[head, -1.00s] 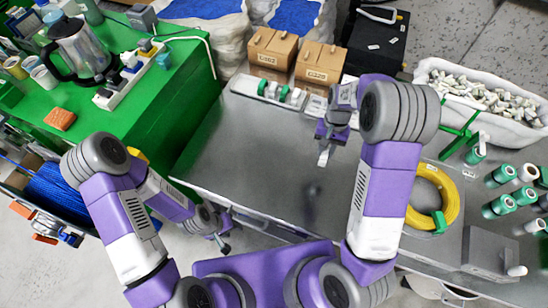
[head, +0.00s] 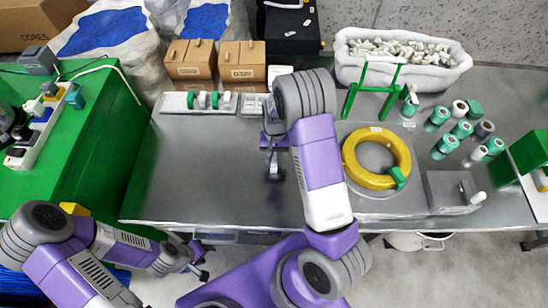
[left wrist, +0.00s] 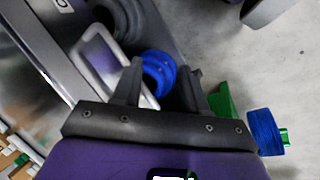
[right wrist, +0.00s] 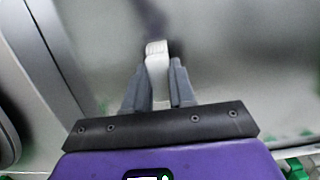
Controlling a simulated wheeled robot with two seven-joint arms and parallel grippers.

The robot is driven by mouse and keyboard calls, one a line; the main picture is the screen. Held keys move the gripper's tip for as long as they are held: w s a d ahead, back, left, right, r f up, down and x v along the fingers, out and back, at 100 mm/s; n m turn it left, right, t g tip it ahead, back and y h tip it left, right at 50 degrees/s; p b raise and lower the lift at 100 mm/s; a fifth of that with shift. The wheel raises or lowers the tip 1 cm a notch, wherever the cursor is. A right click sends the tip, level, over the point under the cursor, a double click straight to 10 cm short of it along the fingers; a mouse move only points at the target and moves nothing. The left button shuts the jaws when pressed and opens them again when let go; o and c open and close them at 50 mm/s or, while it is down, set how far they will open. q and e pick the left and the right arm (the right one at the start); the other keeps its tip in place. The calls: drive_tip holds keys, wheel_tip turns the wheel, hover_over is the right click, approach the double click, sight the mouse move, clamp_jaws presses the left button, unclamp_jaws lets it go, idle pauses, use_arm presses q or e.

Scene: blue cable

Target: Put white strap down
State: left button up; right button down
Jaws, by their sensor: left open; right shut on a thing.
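My right gripper (head: 273,168) is shut on the white strap (right wrist: 157,62), over the metal table (head: 225,180). In the right wrist view, the strap stands between the two fingertips (right wrist: 159,78) as a short white loop, with the blurred grey tabletop behind it. I cannot tell how far the strap is above the table. My left gripper (head: 200,268) is open and empty, low in front of the table's near edge. In the left wrist view, its fingers (left wrist: 163,78) are apart, with blue spools (left wrist: 158,72) beyond them.
A yellow cable coil (head: 358,165) lies on the table to the right. A white bin of small parts (head: 455,70), green-and-white spools (head: 462,130) and a grey box (head: 445,190) stand further right. Cardboard boxes (head: 240,68) stand at the back. The left tabletop is clear.

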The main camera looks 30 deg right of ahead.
drive_tip(key=shift+r, duration=0.1)
drive_tip(key=shift+f, duration=0.25)
drive_tip(key=c, duration=0.9)
unclamp_jaws()
drive_tip(key=shift+c, duration=0.2)
drive_tip(key=shift+r, duration=0.6)
wheel_tip(320, 180, up, 11)
drive_tip(key=w+d+p, duration=0.1)
drive_tip(key=w+p, duration=0.1)
drive_tip(key=p, duration=0.1)
drive_tip(key=shift+d, duration=0.15)
